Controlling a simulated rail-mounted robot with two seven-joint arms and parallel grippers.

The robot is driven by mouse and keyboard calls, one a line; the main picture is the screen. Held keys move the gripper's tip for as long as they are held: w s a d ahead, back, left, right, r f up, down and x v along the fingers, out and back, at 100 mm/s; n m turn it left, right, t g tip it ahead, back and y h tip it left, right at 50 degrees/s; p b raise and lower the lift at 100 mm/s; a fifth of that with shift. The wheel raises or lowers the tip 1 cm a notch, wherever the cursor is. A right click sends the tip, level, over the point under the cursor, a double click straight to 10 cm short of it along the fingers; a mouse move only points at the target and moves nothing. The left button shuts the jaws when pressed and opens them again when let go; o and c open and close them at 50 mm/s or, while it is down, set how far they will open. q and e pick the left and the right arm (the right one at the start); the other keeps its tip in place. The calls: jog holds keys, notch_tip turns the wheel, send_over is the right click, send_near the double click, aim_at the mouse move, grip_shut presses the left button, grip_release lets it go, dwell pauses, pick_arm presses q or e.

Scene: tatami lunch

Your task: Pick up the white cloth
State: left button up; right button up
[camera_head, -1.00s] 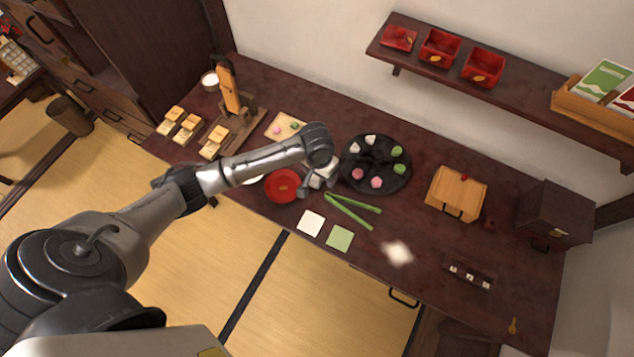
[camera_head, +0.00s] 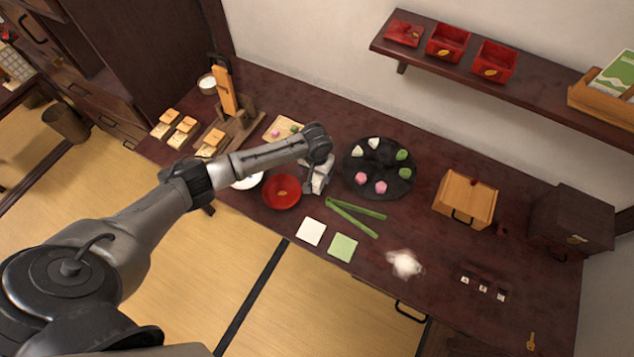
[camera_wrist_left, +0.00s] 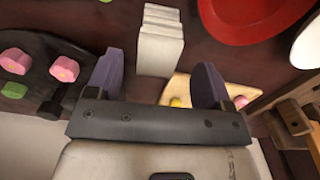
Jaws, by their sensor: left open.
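A white folded stack that looks like the cloth (camera_wrist_left: 160,40) stands just beyond my left gripper (camera_wrist_left: 157,78) in the left wrist view, centred between its fingertips. The dark purple fingers are wide apart and hold nothing; a gap shows on each side of the stack. In the head view my left gripper (camera_head: 314,182) hangs over the table between the red bowl and the black round tray. The arm partly hides the white stack (camera_head: 325,174) there. I cannot tell the gripper's exact height above the table. My right gripper is not in view.
The red bowl (camera_head: 281,192) and black tray of sweets (camera_head: 352,188) flank the gripper. Green tongs (camera_head: 355,215), a white square (camera_head: 311,231) and a green square (camera_head: 342,247) lie in front. A fuzzy white puff (camera_head: 404,263) is at right. A wooden box (camera_head: 463,198) stands farther right.

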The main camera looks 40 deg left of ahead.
aim_at(317, 176)
pick_arm(q)
jog(key=shift+w+f+b, duration=0.1)
jog(key=shift+f+b, duration=0.7)
jog(key=shift+f, duration=1.9)
jog(key=c, duration=1)
jog(key=shift+r, duration=0.1)
jog(key=shift+d+r+p, duration=0.1)
jog(key=shift+r+p, duration=0.2)
jog(key=shift+r, duration=0.25)
notch_tip(317, 176, up, 3)
jog(key=shift+p, duration=0.45)
jog(key=s+d+r+p, duration=0.2)
jog(key=d+r, duration=0.4)
jog(key=d, duration=0.5)
jog(key=shift+d+r, duration=0.2)
jog(key=shift+r, duration=0.15)
